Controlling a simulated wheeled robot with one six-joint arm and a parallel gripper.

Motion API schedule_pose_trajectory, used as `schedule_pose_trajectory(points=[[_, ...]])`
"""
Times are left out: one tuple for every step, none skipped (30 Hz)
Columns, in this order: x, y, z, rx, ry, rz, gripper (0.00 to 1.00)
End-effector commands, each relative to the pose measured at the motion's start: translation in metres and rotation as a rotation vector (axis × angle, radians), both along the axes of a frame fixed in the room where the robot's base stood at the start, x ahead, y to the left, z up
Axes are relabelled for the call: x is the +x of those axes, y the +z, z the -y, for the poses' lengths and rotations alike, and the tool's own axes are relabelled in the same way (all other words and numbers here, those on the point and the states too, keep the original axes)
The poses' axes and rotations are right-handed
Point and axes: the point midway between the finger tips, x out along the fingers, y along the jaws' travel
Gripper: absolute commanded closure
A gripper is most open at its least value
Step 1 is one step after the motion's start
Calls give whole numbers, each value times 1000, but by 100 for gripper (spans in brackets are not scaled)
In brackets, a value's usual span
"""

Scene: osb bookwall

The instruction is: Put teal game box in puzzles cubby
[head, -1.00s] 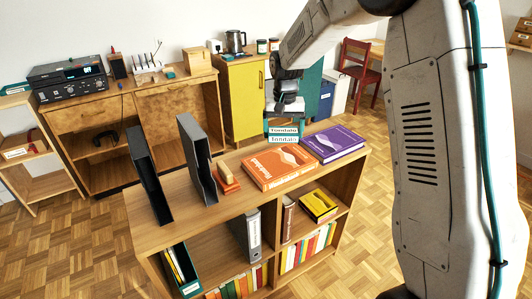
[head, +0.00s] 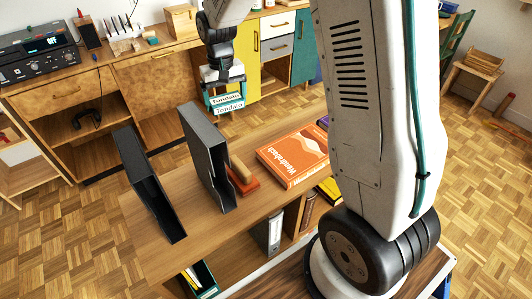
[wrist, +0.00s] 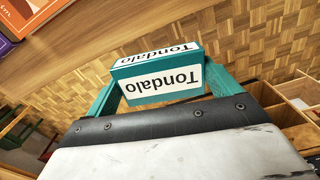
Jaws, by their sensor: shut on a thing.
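The teal game box (head: 227,108), with white "Tondalo" labels, is held in my gripper (head: 224,84). In the head view it hangs beyond the back edge of the low bookcase, behind the black magazine files. In the wrist view my gripper (wrist: 160,92) is shut on the box (wrist: 124,72), with a finger on each side and parquet floor beneath. No label marking the puzzles cubby is readable, so I cannot tell which compartment it is.
The low bookcase (head: 245,205) carries two black magazine files (head: 205,150), a stamp-like wooden block on a red base (head: 242,177) and an orange Wanderbuch box (head: 292,157). A sideboard (head: 150,68) with open compartments stands behind. My arm hides the bookcase's right end.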

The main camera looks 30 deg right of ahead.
Motion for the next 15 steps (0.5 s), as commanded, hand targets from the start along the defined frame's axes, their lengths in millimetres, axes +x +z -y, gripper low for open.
schedule_pose_trajectory(points=[[-22,-3,5,0,38,-2,37],[-32,-5,7,0,64,0,37],[-44,-8,8,0,94,-1,37],[-52,-10,9,0,114,0,37],[-59,-12,10,0,132,-1,37],[-66,-15,11,0,149,-1,37],[-70,-18,12,0,159,-1,37],[-73,-23,12,0,166,-3,37],[-75,-30,12,0,172,-3,37],[-76,-35,12,1,174,-4,37],[-76,-42,13,1,176,-5,37],[-76,-50,12,1,175,-5,37],[-76,-55,12,1,175,-5,37],[-76,-61,12,1,175,-5,37],[-76,-67,12,1,175,-4,37]])
